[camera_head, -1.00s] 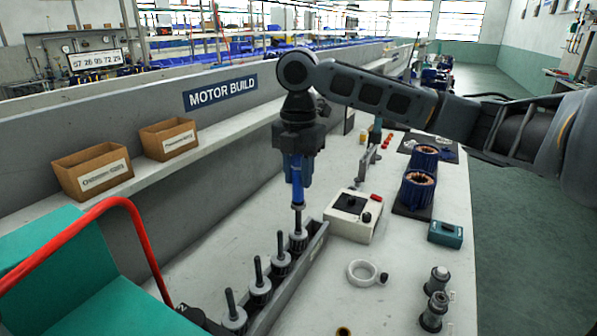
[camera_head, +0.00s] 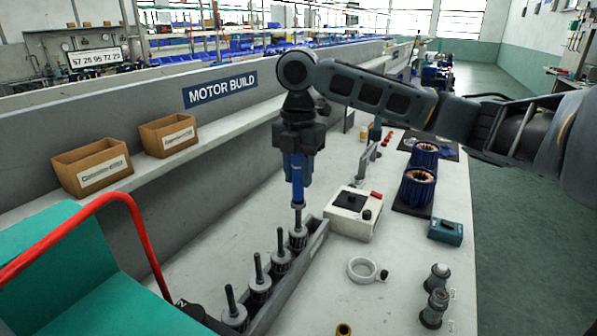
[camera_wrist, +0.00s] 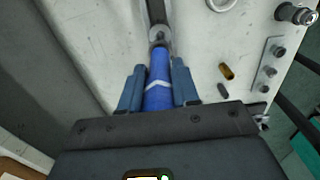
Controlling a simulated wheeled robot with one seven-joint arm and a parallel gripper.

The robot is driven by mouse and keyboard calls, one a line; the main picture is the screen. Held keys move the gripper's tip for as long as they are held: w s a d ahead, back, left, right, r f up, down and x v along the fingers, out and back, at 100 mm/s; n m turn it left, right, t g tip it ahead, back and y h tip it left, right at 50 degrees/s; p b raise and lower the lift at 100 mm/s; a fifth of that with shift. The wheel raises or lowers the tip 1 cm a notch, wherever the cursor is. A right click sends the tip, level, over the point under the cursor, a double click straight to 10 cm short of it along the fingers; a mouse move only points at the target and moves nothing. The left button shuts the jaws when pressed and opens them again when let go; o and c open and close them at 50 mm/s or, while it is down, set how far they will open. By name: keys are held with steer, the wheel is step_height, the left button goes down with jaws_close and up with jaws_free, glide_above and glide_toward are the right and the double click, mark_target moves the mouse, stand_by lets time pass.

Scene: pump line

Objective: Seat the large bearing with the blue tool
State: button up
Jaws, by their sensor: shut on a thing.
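My gripper (camera_head: 297,176) is shut on the blue tool (camera_head: 298,190), which hangs upright below it. The blue tool also shows between the two fingers in the wrist view (camera_wrist: 159,85). Its lower end is over the shaft of the farthest rotor (camera_head: 298,236) in a grey rack (camera_head: 312,246) and looks in contact with it. Whether a bearing is on that shaft, and how far down, is hidden by the tool. Nearer rotors with bare dark shafts, such as one (camera_head: 280,258), stand in the same rack.
A white box with a dark plate (camera_head: 352,213) stands right of the rack. A pale ring (camera_head: 362,269), a teal box (camera_head: 445,231) and dark cylindrical parts (camera_head: 434,306) lie farther right. Blue stators (camera_head: 418,188) sit behind. A red rail (camera_head: 70,235) is at front left.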

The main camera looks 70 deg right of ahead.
mark_target(299, 196)
steer(key=shift+f+b, duration=1.8)
steer(key=shift+f, duration=1.3)
steer(key=shift+r+p, duration=3.35)
steer(key=shift+r, duration=0.95)
steer(key=shift+f, duration=0.15)
